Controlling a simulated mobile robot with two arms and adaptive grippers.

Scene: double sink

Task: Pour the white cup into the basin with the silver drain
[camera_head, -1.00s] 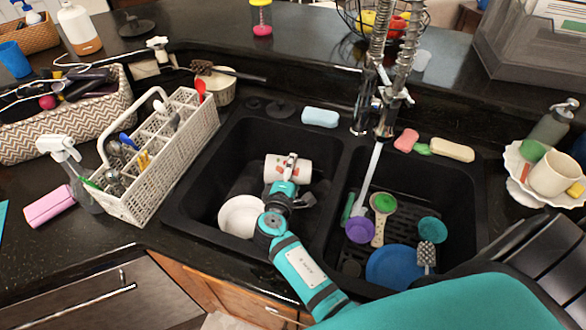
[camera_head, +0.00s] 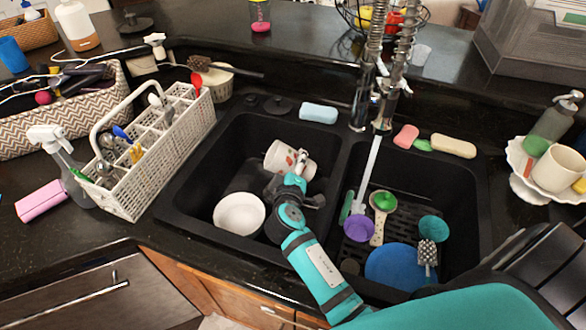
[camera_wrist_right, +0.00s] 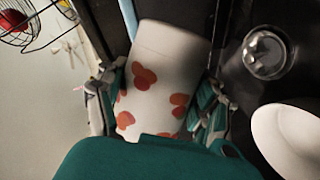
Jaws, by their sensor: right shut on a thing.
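The white cup (camera_head: 279,156) has an orange-red pattern and lies tilted on its side over the left basin (camera_head: 190,185). My right gripper (camera_head: 299,166) is shut on it. In the right wrist view the cup (camera_wrist_right: 160,75) sits between the two fingers, one on each side. The round silver drain (camera_wrist_right: 266,50) shows on the dark basin floor in that view, beside the cup and near a white bowl (camera_wrist_right: 290,138). In the head view the bowl (camera_head: 239,213) is in the left basin and the drain is hidden. I see no liquid leaving the cup. My left gripper is not in view.
The tall faucet (camera_head: 384,95) stands behind the divider. A white utensil basket (camera_head: 150,165) borders the left basin, with a blue sponge (camera_head: 318,113) behind it.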

